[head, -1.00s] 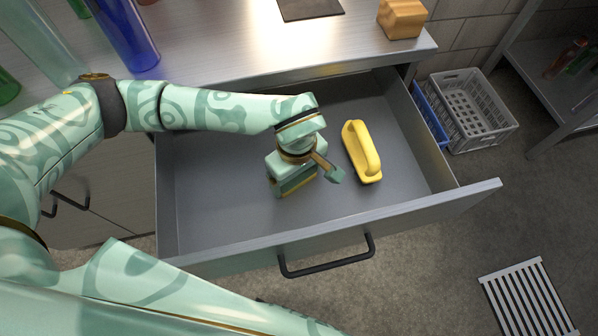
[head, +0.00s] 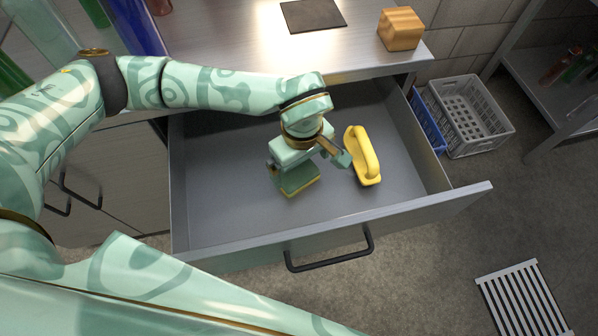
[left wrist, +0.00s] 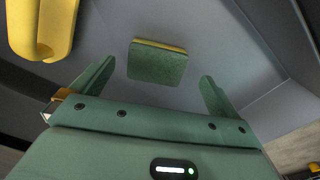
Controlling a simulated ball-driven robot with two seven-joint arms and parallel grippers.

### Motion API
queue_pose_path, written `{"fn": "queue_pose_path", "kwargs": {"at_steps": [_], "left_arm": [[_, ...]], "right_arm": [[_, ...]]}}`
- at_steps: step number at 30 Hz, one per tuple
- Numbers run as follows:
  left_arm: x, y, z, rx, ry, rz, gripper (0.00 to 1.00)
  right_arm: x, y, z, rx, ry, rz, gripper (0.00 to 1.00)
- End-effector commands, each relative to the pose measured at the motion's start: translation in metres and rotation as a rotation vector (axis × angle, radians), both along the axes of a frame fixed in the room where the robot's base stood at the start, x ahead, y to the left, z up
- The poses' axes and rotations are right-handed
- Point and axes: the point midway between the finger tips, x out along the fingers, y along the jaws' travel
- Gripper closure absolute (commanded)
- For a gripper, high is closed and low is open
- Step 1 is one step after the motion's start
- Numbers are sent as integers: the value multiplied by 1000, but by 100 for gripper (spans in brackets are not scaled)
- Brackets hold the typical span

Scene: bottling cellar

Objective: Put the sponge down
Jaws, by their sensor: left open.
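The sponge (head: 299,184), a green block with a yellow layer, lies on the grey floor of the open drawer (head: 235,205). It also shows in the left wrist view (left wrist: 157,64), lying flat beyond my fingertips with a gap around it. My left gripper (head: 294,165) is over the sponge in the drawer, partly covering it in the head view. In the left wrist view its two green fingers (left wrist: 155,86) are spread wide with nothing between them. My right gripper is not in view.
A yellow tool with a loop handle (head: 362,157) lies in the drawer right of the gripper, also in the left wrist view (left wrist: 38,28). The worktop behind bears a wooden block (head: 400,29), a dark mat (head: 312,15) and bottles. Crates (head: 468,120) stand right of the drawer.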

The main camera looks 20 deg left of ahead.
Motion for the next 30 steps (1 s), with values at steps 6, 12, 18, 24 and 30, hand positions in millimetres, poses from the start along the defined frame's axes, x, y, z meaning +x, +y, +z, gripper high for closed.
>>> {"fn": "queue_pose_path", "kwargs": {"at_steps": [6,12,18,24,30], "left_arm": [[0,0,47,1,-4,0,0],[0,0,58,1,2,0,0],[0,0,57,1,3,0,0],[0,0,57,0,2,0,0],[0,0,68,0,-7,0,0]], "right_arm": [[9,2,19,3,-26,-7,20],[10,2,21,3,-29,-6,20],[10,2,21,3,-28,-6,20],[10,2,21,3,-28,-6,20],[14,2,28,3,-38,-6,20]]}}
